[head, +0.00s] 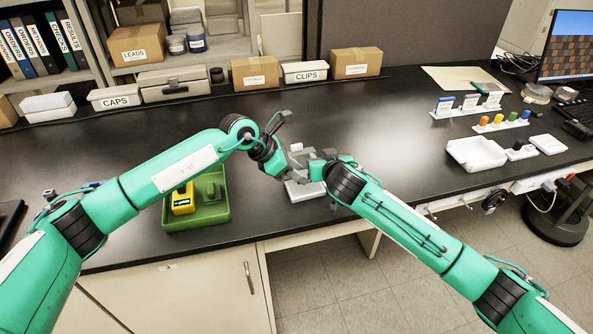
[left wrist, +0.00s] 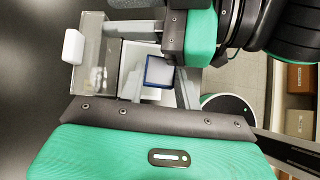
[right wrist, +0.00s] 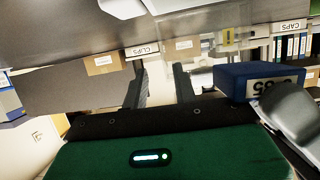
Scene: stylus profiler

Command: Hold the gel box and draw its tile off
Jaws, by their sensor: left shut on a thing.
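The blue gel box (right wrist: 258,78) has a pale printed label and sits right of my right fingers in the right wrist view. In the left wrist view the gel box (left wrist: 158,72) shows as a blue rim around a pale face, between my left fingers. My left gripper (head: 288,165) is shut on it. My right gripper (right wrist: 160,72) is open, its fingers apart with nothing seen between them, close beside the box. I cannot clearly make out the tile apart from the box. In the head view the arms largely hide the box.
A clear cover (left wrist: 95,75) with a white knob (left wrist: 73,46) stands close beside both grippers. A green tray (head: 222,216) holding a yellow device (head: 182,199) lies left of it. A white tray (head: 476,153) and small racks stand right. Boxes line the back; the middle desk is clear.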

